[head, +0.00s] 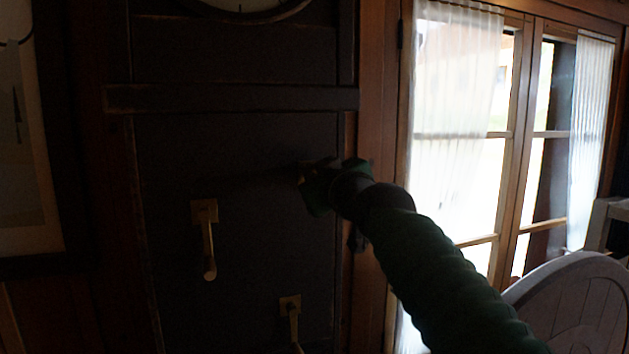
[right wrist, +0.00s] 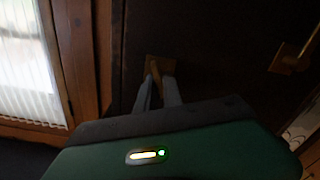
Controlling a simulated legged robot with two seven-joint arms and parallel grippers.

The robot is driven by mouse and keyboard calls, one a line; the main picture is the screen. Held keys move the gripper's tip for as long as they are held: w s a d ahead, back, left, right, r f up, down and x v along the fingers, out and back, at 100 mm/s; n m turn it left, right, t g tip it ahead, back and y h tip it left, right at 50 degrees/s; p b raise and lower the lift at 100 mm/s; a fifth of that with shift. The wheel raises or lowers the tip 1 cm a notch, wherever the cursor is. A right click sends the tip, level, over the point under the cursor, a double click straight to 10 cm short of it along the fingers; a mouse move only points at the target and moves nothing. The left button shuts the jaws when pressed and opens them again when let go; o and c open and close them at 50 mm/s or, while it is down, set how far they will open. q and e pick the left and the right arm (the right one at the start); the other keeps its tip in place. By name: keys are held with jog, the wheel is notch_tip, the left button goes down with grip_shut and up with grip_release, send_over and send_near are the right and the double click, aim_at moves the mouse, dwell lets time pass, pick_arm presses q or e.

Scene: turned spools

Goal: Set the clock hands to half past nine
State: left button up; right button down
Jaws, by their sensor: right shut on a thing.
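A tall dark clock case (head: 235,150) fills the middle of the head view. Only the bottom edge of its pale round dial (head: 240,5) shows at the top, so the hands cannot be read. One brass lever (head: 208,240) hangs down on the case front, and a lower brass lever (head: 291,315) is partly cut off. My right gripper (head: 304,181) is at the case front, up and right of both. In the right wrist view its fingers (right wrist: 159,90) are shut on a third brass lever (right wrist: 155,69) at its plate. My left gripper is out of view.
A bright window with white curtains (head: 455,110) is on the right. A grey rounded chair back (head: 570,305) stands at lower right. A framed picture (head: 25,205) hangs at far left. A wooden ledge (head: 230,98) crosses the case below the dial.

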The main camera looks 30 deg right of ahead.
jog(key=shift+f+n+b, duration=0.25)
jog(key=shift+n+b, duration=0.05)
jog(key=shift+b, duration=0.05)
jog(key=n+b, duration=0.2)
jog(key=shift+a+f+n, duration=0.1)
jog(key=shift+n, duration=0.2)
jog(key=n+b, duration=0.2)
jog(key=shift+w+n, duration=0.1)
jog(key=shift+n, duration=0.2)
jog(key=n+b, duration=0.1)
jog(key=n, duration=0.2)
jog(key=shift+f+n+b, duration=0.1)
jog(key=shift+n+b, duration=0.2)
jog(key=shift+b, duration=0.1)
jog(key=shift+w+f+n+b, duration=0.15)
jog(key=shift+n+b, duration=0.45)
jog(key=shift+n, duration=1.4)
jog(key=shift+a+f, duration=0.1)
jog(key=shift+f, duration=0.05)
jog(key=c, duration=1.9)
grip_release()
jog(key=shift+c, duration=0.2)
jog(key=o, duration=0.4)
jog(key=shift+s+r, duration=0.2)
jog(key=shift+s, duration=0.05)
jog(key=shift+a+r, duration=0.1)
jog(key=shift+a, duration=0.1)
